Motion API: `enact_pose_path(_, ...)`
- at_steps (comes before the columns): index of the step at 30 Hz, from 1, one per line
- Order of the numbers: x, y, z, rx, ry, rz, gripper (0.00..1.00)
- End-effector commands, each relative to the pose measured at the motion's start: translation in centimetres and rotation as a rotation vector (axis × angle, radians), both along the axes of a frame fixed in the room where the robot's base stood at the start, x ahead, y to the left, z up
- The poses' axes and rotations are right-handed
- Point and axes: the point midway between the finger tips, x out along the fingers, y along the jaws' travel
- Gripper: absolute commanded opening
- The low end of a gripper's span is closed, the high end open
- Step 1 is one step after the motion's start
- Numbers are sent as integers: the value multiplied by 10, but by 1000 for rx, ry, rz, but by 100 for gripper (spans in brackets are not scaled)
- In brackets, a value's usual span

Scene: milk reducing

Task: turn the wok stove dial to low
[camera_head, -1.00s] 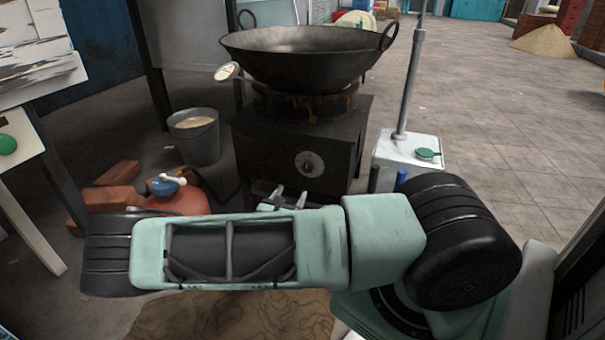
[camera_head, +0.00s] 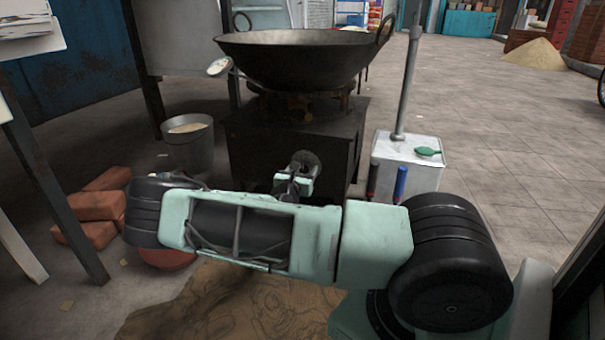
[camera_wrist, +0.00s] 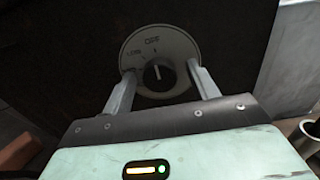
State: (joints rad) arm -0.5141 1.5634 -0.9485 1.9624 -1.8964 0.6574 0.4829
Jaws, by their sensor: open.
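The stove dial is a round grey plate with a dark knob (camera_wrist: 157,76) in its middle, seen in the wrist view. The word OFF is at its top and LOW at upper left. The knob's pale mark points up, near OFF. My gripper (camera_wrist: 160,84) is open, with one finger on each side of the knob; I cannot tell whether either touches it. In the head view my gripper (camera_head: 297,172) is at the front of the black stove (camera_head: 258,150) and partly hides the dial plate (camera_head: 308,160). The wok (camera_head: 295,62) sits on top of the stove.
A grey bucket (camera_head: 189,145) stands left of the stove, with red bricks (camera_head: 97,206) nearer me.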

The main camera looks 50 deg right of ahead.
Motion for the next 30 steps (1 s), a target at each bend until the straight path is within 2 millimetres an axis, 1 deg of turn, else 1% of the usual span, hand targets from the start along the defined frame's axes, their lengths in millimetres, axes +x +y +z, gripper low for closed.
enact_pose_path(4, 0, 0, 0, 0, 0, 0, 59)
enact_pose_path(5, 0, 0, 0, 0, 0, 0, 54)
enact_pose_path(6, 0, 0, 0, 0, 0, 0, 42)
enact_pose_path(8, 0, 0, 0, 0, 0, 0, 26)
enact_pose_path(9, 0, 0, 0, 0, 0, 0, 15)
enact_pose_path(20, 0, 0, 4, -6, 15, 1, 15)
enact_pose_path(30, -1, 0, 9, -39, 99, 0, 15)
